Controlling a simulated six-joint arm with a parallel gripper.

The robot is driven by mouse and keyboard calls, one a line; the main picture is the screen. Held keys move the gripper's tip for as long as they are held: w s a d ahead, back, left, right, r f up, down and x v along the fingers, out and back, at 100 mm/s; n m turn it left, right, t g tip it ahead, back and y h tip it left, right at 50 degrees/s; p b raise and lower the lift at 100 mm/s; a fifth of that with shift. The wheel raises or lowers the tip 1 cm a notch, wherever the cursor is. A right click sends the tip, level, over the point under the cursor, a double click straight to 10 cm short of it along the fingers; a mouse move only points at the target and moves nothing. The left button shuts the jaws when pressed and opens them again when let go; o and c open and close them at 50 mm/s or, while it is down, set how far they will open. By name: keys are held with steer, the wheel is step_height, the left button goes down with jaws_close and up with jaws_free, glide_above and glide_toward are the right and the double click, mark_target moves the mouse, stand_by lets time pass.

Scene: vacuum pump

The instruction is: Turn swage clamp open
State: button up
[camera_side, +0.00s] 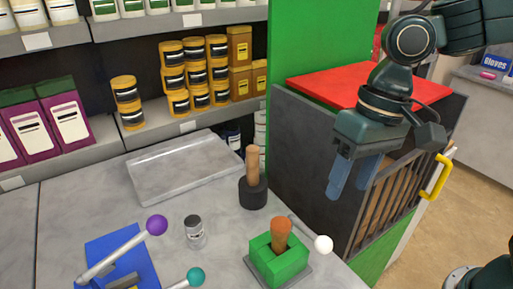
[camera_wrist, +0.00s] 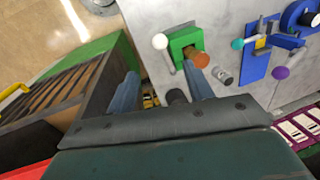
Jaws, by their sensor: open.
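A green block clamp (camera_side: 279,264) stands on the counter at the front, with a brown cylinder (camera_side: 282,232) upright in it and a lever ending in a white ball (camera_side: 323,244). In the wrist view the green block (camera_wrist: 180,40) lies beyond my fingertips. A blue fixture (camera_side: 107,247) at front left has levers with a purple ball (camera_side: 157,225) and a teal ball (camera_side: 195,276). I cannot tell which of the two is the swage clamp. My gripper (camera_side: 351,188) is open and empty, above and right of the green block, pointing down and touching neither fixture.
A dark slatted crate (camera_side: 307,150) with a red top (camera_side: 370,90) stands close to my gripper. A black holder with a wooden handle (camera_side: 253,192), a small grey cylinder (camera_side: 194,231) and an empty tray (camera_side: 183,165) are on the counter. Shelves of jars line the back.

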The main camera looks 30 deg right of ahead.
steer(key=shift+d+r, duration=0.1)
steer(key=shift+r, duration=0.3)
steer(key=shift+w, duration=0.1)
steer(key=c, duration=0.7)
steer(key=shift+w+f+m, duration=0.1)
steer(key=shift+w+m, duration=0.05)
steer(key=shift+m, duration=0.15)
steer(key=c, duration=0.4)
steer(key=w+d+m, duration=0.1)
steer(key=w+m, duration=0.1)
steer(key=w+d+f+m+g, duration=0.1)
steer(key=m, duration=0.1)
steer(key=w+d+m+g, duration=0.1)
steer(key=w+d+m, duration=0.1)
steer(key=m, duration=0.1)
steer(key=shift+w+f, duration=0.3)
steer(key=shift+w, duration=0.05)
jaws_close()
steer(key=shift+w+d+f+m, duration=0.15)
steer(key=shift+w+d+m, duration=0.35)
steer(key=shift+m, duration=0.2)
